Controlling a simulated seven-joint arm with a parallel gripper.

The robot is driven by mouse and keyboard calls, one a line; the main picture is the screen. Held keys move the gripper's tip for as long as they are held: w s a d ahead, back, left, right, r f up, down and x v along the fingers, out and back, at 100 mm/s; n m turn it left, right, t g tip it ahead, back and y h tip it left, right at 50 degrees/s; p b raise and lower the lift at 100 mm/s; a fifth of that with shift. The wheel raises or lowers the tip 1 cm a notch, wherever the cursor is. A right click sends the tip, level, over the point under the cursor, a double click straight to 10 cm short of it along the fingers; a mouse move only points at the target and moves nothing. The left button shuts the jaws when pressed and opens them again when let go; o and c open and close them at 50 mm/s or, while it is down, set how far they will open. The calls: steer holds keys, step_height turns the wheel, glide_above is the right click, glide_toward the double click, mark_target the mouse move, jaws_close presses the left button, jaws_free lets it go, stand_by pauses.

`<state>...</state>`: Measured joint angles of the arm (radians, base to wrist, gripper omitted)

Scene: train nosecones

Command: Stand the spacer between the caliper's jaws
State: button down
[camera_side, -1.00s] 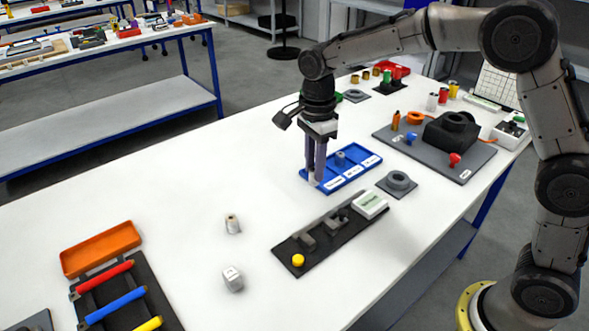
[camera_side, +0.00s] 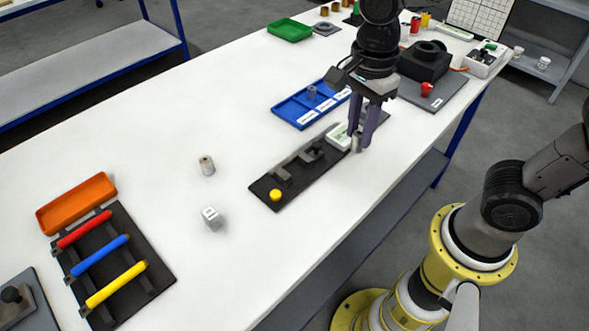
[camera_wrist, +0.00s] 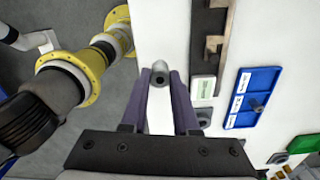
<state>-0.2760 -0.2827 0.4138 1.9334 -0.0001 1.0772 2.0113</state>
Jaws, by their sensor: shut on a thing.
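My gripper (camera_side: 359,143) is shut on a small grey cylindrical spacer (camera_side: 357,147), above the white table near the caliper's display end. In the wrist view the spacer (camera_wrist: 160,75) sits between the fingertips, its end with a dark hole facing the camera. The caliper (camera_side: 262,188) is a dark bar with two grey jaws (camera_side: 282,174) (camera_side: 312,151), a yellow knob (camera_side: 275,195) and a white display (camera_side: 339,136). The jaws stand apart with a gap between them. The caliper bar (camera_wrist: 211,22) lies right of my gripper in the wrist view.
A blue tray (camera_side: 291,112) holding a grey cylinder (camera_side: 311,92) lies behind the caliper. A rack with coloured rods (camera_side: 140,252) is front left. The table's right edge is close to my gripper.

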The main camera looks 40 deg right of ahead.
steer(key=w+a+f, duration=0.1)
steer(key=w+f, duration=0.1)
steer(key=w, duration=0.1)
steer(key=w+a+f, duration=0.2)
steer(key=w+f, duration=0.1)
steer(key=w, duration=0.1)
steer(key=w+a+f, duration=0.1)
steer(key=w+f, duration=0.2)
steer(key=w, duration=0.1)
steer(key=shift+a+f, duration=0.1)
steer(key=shift+a, duration=0.1)
steer(key=shift+w+a+f, duration=0.1)
steer(key=shift+w+f, duration=0.05)
steer(key=shift+f, duration=0.8)
steer(key=shift+w+f, duration=0.1)
steer(key=shift+f, duration=0.85)
steer(key=shift+f, duration=0.2)
steer(key=c, duration=0.7)
jaws_free()
steer(key=shift+o, duration=0.2)
steer(key=shift+r, duration=0.1)
